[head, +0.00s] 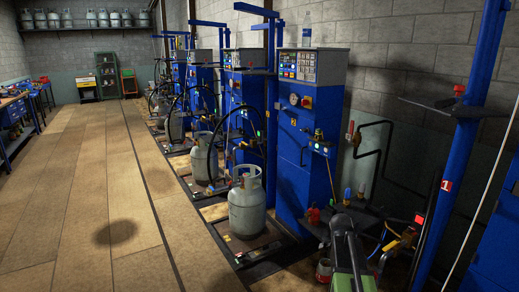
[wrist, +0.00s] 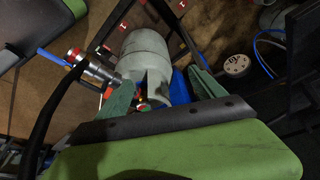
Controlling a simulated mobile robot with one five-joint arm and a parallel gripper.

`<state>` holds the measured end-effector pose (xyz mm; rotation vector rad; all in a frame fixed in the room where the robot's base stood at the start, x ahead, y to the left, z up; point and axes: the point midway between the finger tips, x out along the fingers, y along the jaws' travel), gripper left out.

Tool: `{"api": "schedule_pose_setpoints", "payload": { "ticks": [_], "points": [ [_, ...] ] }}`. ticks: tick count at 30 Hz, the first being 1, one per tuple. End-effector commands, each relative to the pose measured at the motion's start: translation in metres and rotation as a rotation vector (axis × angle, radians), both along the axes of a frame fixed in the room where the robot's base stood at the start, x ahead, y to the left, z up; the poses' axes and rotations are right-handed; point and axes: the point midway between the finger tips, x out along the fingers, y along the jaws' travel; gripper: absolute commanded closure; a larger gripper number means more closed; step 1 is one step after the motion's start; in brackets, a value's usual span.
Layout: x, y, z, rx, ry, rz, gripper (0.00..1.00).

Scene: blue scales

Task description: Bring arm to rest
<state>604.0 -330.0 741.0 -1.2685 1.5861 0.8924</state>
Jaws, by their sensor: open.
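My arm (head: 347,250) shows at the bottom right of the head view, its green and dark links near the foot of the nearest blue filling station (head: 312,150). In the wrist view my gripper (wrist: 155,76) has its two green fingers spread apart, with nothing clasped between them. A grey gas cylinder (wrist: 145,48) lies beyond the fingertips in that view. I cannot tell whether the fingers touch it. The fingertips cannot be made out in the head view.
A grey cylinder (head: 247,208) stands on the nearest scale (head: 258,242). More stations recede along the wall. A blue post (head: 445,150), pipes and a hose crowd the right. In the wrist view a metal coupling (wrist: 88,66) lies left of the cylinder. The tiled floor (head: 70,220) at left is clear.

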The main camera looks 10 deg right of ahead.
Motion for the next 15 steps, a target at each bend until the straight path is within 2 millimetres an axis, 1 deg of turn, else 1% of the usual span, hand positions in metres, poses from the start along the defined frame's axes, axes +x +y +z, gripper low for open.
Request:
{"api": "schedule_pose_setpoints", "payload": {
  "ticks": [1, 2, 3, 5, 6, 8, 9, 11, 12, 13, 15],
  "points": [
    [0.010, 0.048, -0.002, 0.024, 0.007, 0.102, 0.21],
    [0.015, 0.073, -0.003, 0.039, 0.015, 0.167, 0.21],
    [0.020, 0.106, -0.004, 0.061, 0.026, 0.259, 0.21],
    [0.022, 0.153, -0.006, 0.097, 0.047, 0.409, 0.21],
    [0.022, 0.183, -0.008, 0.119, 0.064, 0.514, 0.21],
    [0.018, 0.224, -0.010, 0.155, 0.090, 0.674, 0.21],
    [0.013, 0.249, -0.011, 0.177, 0.108, 0.784, 0.21],
    [0.002, 0.283, -0.012, 0.214, 0.136, 0.959, 0.21],
    [-0.005, 0.301, -0.013, 0.238, 0.155, 1.078, 0.21],
    [-0.010, 0.310, -0.013, 0.254, 0.166, 1.158, 0.21],
    [-0.021, 0.320, -0.014, 0.285, 0.186, 1.320, 0.21]
  ]
}}
